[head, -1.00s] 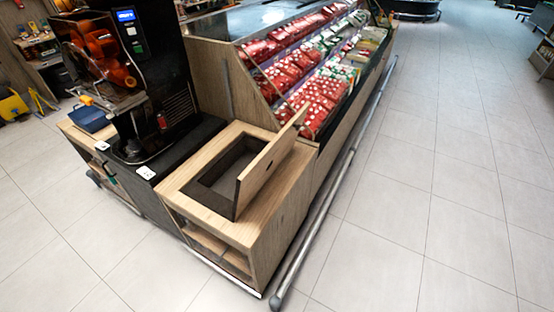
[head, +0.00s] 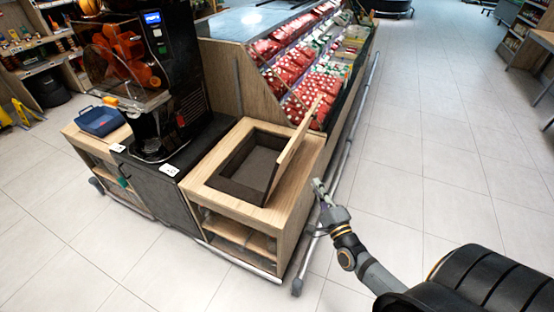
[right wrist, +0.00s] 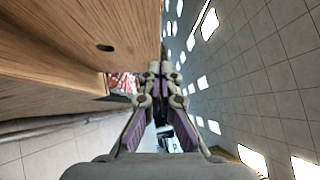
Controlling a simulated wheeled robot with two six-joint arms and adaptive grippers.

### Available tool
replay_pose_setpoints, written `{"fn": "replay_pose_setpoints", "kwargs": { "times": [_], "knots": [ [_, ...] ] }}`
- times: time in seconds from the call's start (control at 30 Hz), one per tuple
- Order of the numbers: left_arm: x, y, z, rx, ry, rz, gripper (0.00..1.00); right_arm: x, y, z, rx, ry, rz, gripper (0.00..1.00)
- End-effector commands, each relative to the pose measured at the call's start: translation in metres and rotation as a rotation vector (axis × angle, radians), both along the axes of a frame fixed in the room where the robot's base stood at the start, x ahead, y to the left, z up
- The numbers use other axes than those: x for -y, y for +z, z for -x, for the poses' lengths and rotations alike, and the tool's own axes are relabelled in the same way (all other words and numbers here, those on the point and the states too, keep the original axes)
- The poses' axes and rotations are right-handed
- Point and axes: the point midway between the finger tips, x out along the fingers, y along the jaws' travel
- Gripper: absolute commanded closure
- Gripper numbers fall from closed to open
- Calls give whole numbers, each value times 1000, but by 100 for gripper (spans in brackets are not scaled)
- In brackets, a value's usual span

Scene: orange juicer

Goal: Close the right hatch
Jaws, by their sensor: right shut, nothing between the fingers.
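The right hatch (head: 292,148) is a light wooden lid that stands open, near upright, along the right side of a dark recess (head: 248,168) in the wooden cabinet top. In the right wrist view, a wooden panel with a dark oval hole, which looks like the hatch (right wrist: 110,25), fills the upper left. My right gripper (head: 318,184) is shut and empty, outside the cabinet to the right of the hatch and apart from it in the head view. Its closed fingers show in the right wrist view (right wrist: 160,70), beside the panel's edge. My left gripper is out of view.
The black orange juicer (head: 165,80) stands left of the recess. A refrigerated display of red packs (head: 298,75) is behind the hatch. A metal rail (head: 345,150) runs low along the right side; open tiled floor lies beyond.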

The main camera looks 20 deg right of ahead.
Motion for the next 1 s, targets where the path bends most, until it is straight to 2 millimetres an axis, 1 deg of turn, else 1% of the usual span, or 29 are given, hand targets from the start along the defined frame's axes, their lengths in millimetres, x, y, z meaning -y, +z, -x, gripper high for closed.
{"fn": "replay_pose_setpoints", "kwargs": {
  "times": [0.03,0.07,0.17,0.27,0.47,0.6,0.7,0.8,1.0],
  "knots": [
    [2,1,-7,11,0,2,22,0,0,-1,-1,0,1,100],
    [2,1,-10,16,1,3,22,0,0,-2,-1,0,2,100],
    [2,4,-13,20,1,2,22,1,3,-12,2,-1,3,100],
    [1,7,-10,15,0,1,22,3,7,-30,1,-2,5,100],
    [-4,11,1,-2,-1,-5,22,7,14,-74,0,-2,5,100],
    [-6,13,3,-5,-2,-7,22,10,18,-102,-2,-2,7,100],
    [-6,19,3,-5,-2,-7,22,-3,23,-113,-3,-1,3,100],
    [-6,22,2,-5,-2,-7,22,-10,25,-122,-3,-1,4,100],
    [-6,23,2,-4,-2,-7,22,-16,25,-128,-5,-1,7,100]
  ]
}}
